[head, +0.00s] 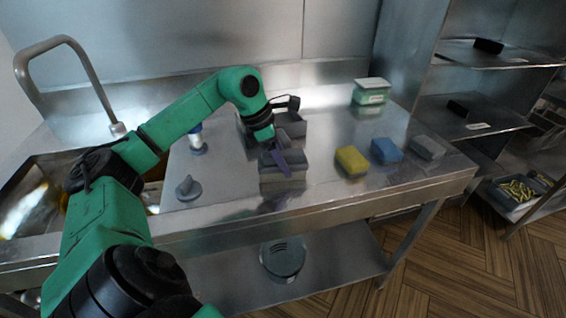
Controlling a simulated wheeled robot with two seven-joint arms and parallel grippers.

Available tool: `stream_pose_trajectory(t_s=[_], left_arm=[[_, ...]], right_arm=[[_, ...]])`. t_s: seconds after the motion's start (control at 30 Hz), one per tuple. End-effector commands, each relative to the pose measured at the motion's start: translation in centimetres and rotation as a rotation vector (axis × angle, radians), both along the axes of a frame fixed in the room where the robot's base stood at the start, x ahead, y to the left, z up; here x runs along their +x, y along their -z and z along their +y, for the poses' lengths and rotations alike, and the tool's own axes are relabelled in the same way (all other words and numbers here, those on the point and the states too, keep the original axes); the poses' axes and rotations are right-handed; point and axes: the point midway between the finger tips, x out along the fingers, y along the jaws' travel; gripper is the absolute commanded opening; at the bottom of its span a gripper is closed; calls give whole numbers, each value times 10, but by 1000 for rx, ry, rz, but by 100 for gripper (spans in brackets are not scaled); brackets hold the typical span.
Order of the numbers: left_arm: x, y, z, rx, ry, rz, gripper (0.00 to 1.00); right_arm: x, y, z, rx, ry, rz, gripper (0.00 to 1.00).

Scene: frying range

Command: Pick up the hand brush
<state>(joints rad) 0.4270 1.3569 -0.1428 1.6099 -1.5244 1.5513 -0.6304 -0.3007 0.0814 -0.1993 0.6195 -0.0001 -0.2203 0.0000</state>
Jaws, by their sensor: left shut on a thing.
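My left arm reaches across the steel counter (225,178) from the left. Its gripper (272,143) points down and is shut on a slim purple-grey piece, which I take to be the hand brush (284,163). The brush slants down in front of a grey block-like container (270,176). I cannot tell whether the brush touches the container. The gripper and wrist hide part of the brush's upper end. My right gripper does not show.
Dark open boxes (294,126) stand just behind the gripper. Yellow (351,161), blue (386,151) and grey (428,148) sponges lie to the right. A white-green tub (371,93) is at the back. A grey cone-like piece (188,188) and the sink faucet (88,72) are left.

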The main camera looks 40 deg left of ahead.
Motion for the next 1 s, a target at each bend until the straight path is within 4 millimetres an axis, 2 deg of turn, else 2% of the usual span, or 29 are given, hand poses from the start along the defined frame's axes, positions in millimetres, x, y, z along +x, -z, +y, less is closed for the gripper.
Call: stream_pose_trajectory(t_s=[0.17,0.23,0.5,0.63,0.7,0.8,1.0], left_arm=[[1,-19,0,-1,0,-6,0],[1,-38,0,-1,0,-10,0],[1,-145,-1,-4,2,-10,0],[1,-182,-1,-3,1,-7,0],[1,-195,0,-2,1,-4,0],[0,-204,0,0,0,-1,0],[0,-205,0,0,0,0,0]], right_arm=[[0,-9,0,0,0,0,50],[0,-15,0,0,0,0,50],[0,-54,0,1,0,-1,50],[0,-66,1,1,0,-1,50],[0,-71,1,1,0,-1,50],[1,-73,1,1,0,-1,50],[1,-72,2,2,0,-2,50]])
